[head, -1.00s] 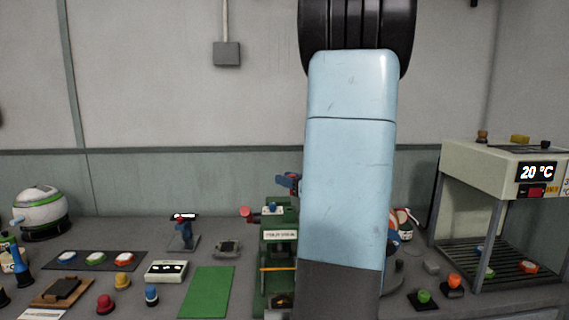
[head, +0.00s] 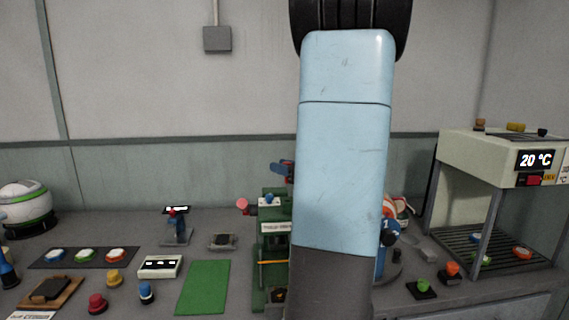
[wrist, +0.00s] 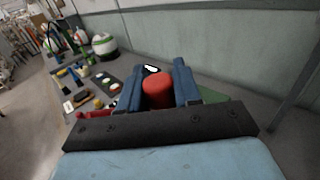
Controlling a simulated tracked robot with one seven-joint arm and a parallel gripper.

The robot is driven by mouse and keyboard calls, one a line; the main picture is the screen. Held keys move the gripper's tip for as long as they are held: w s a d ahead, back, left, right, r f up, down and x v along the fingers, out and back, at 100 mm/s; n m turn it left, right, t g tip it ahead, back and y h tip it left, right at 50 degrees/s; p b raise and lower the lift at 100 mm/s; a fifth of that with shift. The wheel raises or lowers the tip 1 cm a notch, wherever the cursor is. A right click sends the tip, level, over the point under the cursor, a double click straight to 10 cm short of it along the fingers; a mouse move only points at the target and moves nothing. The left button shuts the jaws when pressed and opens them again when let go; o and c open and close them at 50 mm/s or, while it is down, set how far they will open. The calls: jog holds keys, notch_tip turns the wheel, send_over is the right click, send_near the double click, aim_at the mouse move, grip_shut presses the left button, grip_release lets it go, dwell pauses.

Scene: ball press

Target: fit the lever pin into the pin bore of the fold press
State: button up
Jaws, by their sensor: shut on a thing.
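In the wrist view my gripper (wrist: 158,72) has its two blue fingers shut on a red, rounded part, which I take to be the lever pin (wrist: 157,91). Its far end is hidden. In the head view my arm hides most of the gripper; a small blue and red piece, likely part of it, shows just left of the arm. The fold press seems to be the green machine (head: 272,242) with a white label, partly behind my arm. Its pin bore cannot be made out, and I cannot tell whether the pin touches the press.
A green mat (head: 203,287) lies left of the press. A white box with a dark panel (head: 160,266) and several coloured knobs stand further left. A heater-like rack (head: 500,160) reading 20 °C stands at right. A blue part (head: 388,236) shows right of my arm.

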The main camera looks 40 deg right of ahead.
send_over(284, 200)
jog(key=shift+w+f, duration=0.15)
jog(key=shift+f, duration=2)
jog(key=shift+f, duration=2.3)
dwell(0.3)
jog(key=o, duration=1.1)
jog(key=shift+d, duration=0.1)
jog(key=v, duration=1.3)
jog(key=shift+s, duration=0.35)
